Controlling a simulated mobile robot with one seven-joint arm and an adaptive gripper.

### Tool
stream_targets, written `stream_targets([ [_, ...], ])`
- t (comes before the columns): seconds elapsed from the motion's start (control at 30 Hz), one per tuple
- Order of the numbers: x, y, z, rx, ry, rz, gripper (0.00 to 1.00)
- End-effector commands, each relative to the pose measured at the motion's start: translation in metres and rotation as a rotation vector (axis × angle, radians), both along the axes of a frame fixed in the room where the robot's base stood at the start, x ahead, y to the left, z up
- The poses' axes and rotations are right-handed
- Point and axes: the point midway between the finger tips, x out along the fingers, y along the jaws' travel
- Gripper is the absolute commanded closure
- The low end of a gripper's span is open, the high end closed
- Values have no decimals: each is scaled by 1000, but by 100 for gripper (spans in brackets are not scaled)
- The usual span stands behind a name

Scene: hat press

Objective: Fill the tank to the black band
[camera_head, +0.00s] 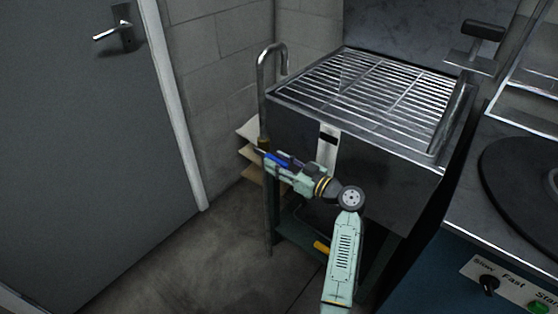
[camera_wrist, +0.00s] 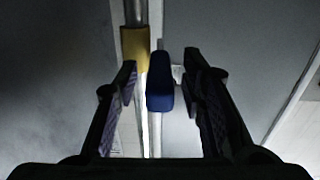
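The metal tank (camera_head: 380,165) stands in the middle of the head view under a wire grate. A pale strip (camera_head: 331,153) with a black band (camera_head: 328,138) is on its front; no water level can be made out. A bent pipe (camera_head: 262,80) rises at its left corner, with a brass fitting (camera_wrist: 135,50) low on it. A blue handle (camera_wrist: 160,85) sits beside the fitting. My gripper (camera_head: 272,160) is at the handle; in the wrist view, its fingers (camera_wrist: 165,90) are spread on either side of the handle, with gaps showing.
A grey door (camera_head: 90,150) is on the left. Shelf-like boards (camera_head: 250,130) stand behind the pipe. A blue machine (camera_head: 420,260) with a dial and a round dark plate (camera_head: 525,170) is at right. Bare floor (camera_head: 170,250) lies at front left.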

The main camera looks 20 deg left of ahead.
Motion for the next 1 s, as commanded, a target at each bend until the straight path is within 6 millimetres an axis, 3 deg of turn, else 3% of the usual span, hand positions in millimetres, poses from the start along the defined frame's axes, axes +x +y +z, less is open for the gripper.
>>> stream_targets([
  [0.2, 0, 0, 0, 0, 0, 0, 64],
  [0.73, 0, 0, 0, 0, 0, 0, 99],
  [1.0, 0, 0, 0, 0, 0, 0, 100],
])
